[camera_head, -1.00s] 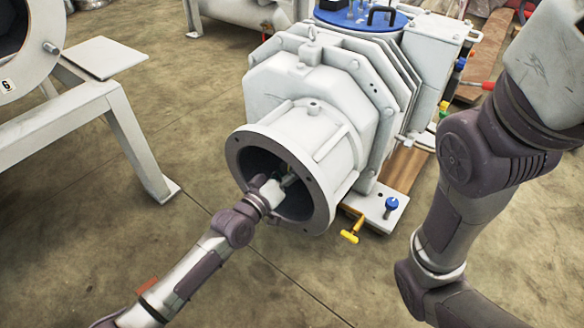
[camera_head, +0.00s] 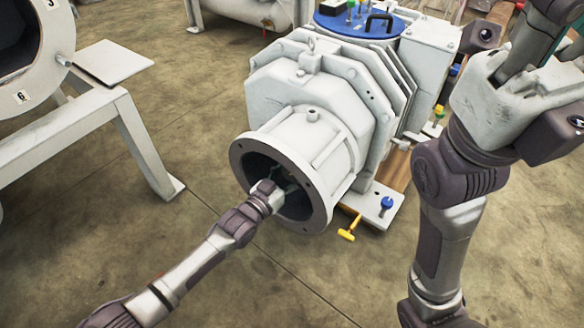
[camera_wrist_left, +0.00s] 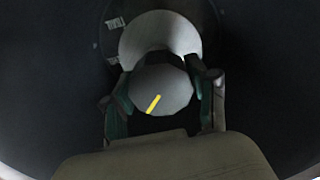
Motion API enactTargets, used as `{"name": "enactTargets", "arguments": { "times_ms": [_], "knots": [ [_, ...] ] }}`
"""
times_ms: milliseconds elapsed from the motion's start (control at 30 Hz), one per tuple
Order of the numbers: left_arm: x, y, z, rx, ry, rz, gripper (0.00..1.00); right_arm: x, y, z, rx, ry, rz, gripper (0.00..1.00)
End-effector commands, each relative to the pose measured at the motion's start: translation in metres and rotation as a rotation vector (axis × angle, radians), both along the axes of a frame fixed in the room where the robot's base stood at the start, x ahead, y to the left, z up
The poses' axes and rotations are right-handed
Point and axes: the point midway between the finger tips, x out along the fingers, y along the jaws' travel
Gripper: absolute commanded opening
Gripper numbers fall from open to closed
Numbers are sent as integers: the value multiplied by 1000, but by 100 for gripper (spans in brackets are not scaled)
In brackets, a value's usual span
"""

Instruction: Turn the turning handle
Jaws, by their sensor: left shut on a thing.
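The turning handle (camera_wrist_left: 165,88), a rounded grey knob with a yellow mark, sits deep in the dark round opening of the white vacuum machine (camera_head: 320,90). My left gripper (camera_wrist_left: 163,95) has its green-padded fingers on either side of the knob and is shut on it. In the head view my left arm reaches into the flanged opening (camera_head: 240,160) from the lower left, and the fingertips and handle are mostly hidden inside. My right arm stands at the right side of the head view; its fingertips cannot be made out.
A yellow T-handle (camera_head: 349,228) and a blue knob (camera_head: 387,204) sit by the machine's base. A grey metal frame (camera_head: 145,145) stands at the left. The floor between the frame and my left arm is clear.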

Motion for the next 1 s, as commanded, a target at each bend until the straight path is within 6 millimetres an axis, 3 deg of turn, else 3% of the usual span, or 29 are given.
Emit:
{"name": "enactTargets", "arguments": {
  "times_ms": [633, 667, 700, 800, 1000],
  "knots": [
    [-1, 0, -2, 45, -30, 1, 23, 3, 0, -2, 0, 14, 1, 40],
    [-1, 0, -2, 45, -30, 1, 61, 3, 0, -2, 0, 14, 1, 40],
    [-1, 0, -2, 45, -30, 1, 68, 3, 0, -2, 0, 14, 1, 40],
    [0, 1, -2, 44, -30, 1, 83, 3, 0, -2, 0, 14, 1, 40],
    [0, 0, -1, 43, -30, 0, 83, 3, 0, -2, 0, 14, 1, 40]
  ]
}}
